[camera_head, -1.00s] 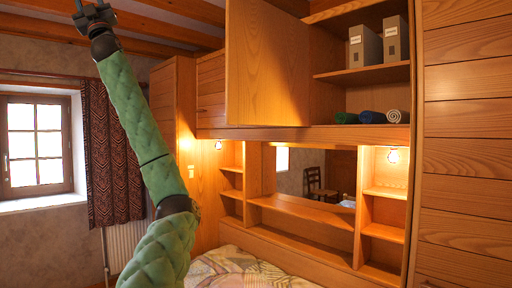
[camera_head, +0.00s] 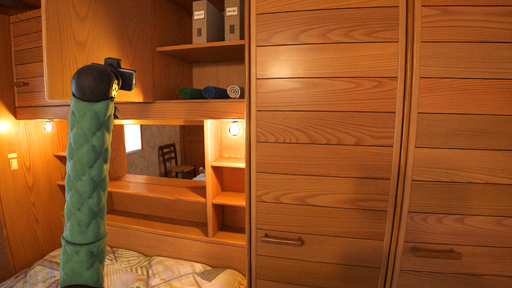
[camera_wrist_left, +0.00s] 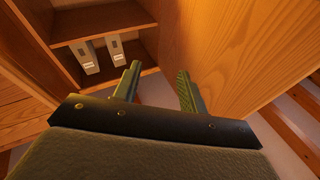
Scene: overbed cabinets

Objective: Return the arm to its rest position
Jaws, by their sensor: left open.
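My left arm (camera_head: 86,185), in green padded covering, stands upright at the left of the head view. Its black wrist is at the top, in front of the overbed cabinet. In the left wrist view the left gripper (camera_wrist_left: 158,88) has its two fingers spread wide with nothing between them. Beyond the fingers are the open cabinet shelves and a wooden door panel. In the head view the fingers are mostly hidden behind the wrist. My right gripper does not show.
The cabinet door (camera_head: 118,45) is open beside shelves holding grey binders (camera_head: 208,22) and rolled cloths (camera_head: 212,92). A tall wardrobe (camera_head: 325,130) with slatted fronts fills the right side. The bed (camera_head: 150,272) is below. Lower shelf niches surround a mirror (camera_head: 170,155).

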